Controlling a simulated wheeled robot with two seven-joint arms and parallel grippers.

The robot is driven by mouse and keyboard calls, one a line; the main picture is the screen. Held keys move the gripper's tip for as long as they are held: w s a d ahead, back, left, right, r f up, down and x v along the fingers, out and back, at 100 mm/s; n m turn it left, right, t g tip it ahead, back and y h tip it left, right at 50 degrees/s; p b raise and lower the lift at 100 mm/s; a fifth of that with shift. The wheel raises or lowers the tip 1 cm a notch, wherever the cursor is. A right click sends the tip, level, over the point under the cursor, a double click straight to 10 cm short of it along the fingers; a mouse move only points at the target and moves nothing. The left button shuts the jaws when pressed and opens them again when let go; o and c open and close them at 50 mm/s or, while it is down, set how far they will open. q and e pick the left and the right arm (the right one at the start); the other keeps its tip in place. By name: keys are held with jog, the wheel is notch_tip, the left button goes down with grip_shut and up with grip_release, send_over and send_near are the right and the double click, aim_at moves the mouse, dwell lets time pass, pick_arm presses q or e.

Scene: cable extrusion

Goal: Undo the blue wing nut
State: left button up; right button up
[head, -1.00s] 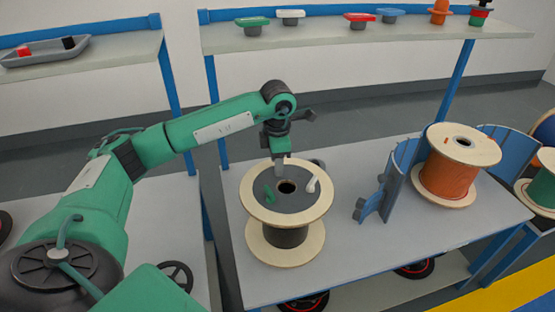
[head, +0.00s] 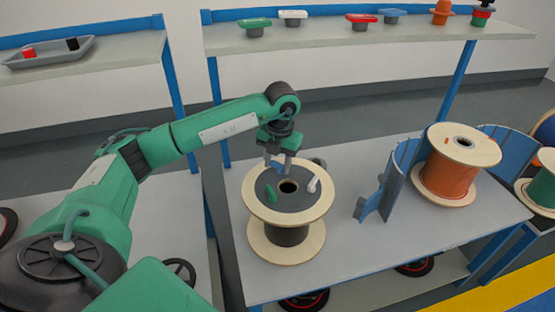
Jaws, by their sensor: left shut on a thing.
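The spool (head: 257,207) with wooden flanges and a dark top disc stands on the grey table. The blue wing nut (head: 277,168) is at the back of the disc, partly hidden by my fingers. My left gripper (head: 278,165) points down over it and is shut on it. A green wing nut (head: 267,192) is at the disc's left, and a white wing nut (head: 313,184) at its right. A dark hole is in the disc's middle. My right gripper is not in view.
A blue curved holder (head: 398,182) and an orange cable spool (head: 449,175) stand to the right on the table (head: 350,250). A shelf (head: 335,33) behind carries several coloured parts. A grey tray (head: 48,55) lies on the left shelf. The table in front is clear.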

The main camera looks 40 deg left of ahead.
pick_arm(q)
jog(key=shift+n, duration=0.8)
jog(key=shift+s+d+n+p, duration=0.1)
jog(key=shift+n+p, duration=0.35)
jog(key=shift+n, duration=1.05)
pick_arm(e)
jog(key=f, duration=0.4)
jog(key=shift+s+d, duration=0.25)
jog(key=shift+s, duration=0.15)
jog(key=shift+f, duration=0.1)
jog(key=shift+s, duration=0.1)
pick_arm(q)
jog(key=o, duration=0.9)
jog(key=shift+o, duration=0.3)
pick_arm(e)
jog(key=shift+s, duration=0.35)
